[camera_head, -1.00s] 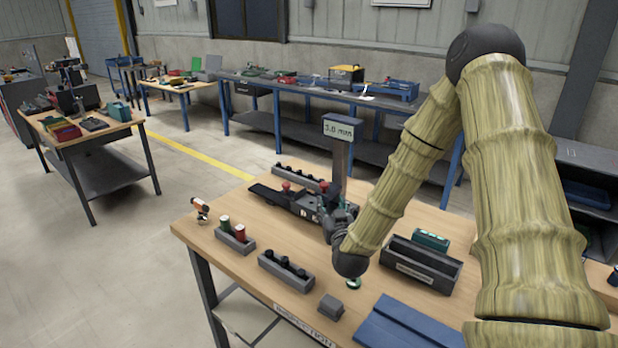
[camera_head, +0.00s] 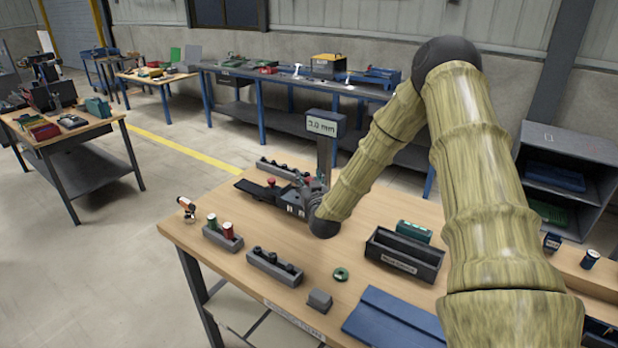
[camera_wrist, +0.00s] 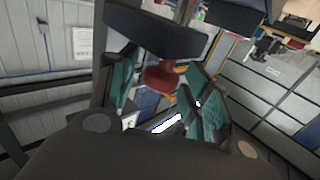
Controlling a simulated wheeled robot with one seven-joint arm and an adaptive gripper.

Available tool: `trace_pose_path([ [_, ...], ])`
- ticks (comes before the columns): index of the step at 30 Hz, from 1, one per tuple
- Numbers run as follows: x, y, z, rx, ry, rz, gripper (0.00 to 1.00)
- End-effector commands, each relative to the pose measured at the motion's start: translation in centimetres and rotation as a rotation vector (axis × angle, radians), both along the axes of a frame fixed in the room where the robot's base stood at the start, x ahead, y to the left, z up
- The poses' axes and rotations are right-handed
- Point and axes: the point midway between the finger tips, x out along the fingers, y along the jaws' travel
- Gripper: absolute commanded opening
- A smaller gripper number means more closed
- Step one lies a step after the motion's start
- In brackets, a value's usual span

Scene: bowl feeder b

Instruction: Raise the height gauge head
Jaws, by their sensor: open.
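The height gauge stands on the wooden bench, with a dark upright column (camera_head: 324,158) and a display (camera_head: 326,123) on top reading "3.0 mm". My gripper (camera_head: 312,186) is low beside the column, largely hidden by my own wrist in the head view. In the wrist view my gripper (camera_wrist: 162,95) is open, its teal finger pads on either side of a red knob (camera_wrist: 160,78). A dark block (camera_wrist: 152,32) is just beyond the knob. I cannot tell whether a pad touches the knob.
A dark fixture with a red button (camera_head: 272,181) lies left of the column. Also on the bench are a row holder (camera_head: 274,268), a dark bin (camera_head: 404,256), a green ring (camera_head: 341,274), a grey block (camera_head: 319,300) and a blue mat (camera_head: 392,322).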

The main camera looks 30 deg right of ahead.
Motion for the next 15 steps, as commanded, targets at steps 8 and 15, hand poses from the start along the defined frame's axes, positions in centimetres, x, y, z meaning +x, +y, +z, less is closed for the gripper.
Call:
trace_pose_path([
  [8, 0.29, -0.17, -0.05, 0.0, 0.0, -0.001, 0.49],
  [15, 0.27, -0.18, -0.04, 0.0, 0.0, -0.001, 0.2],
])
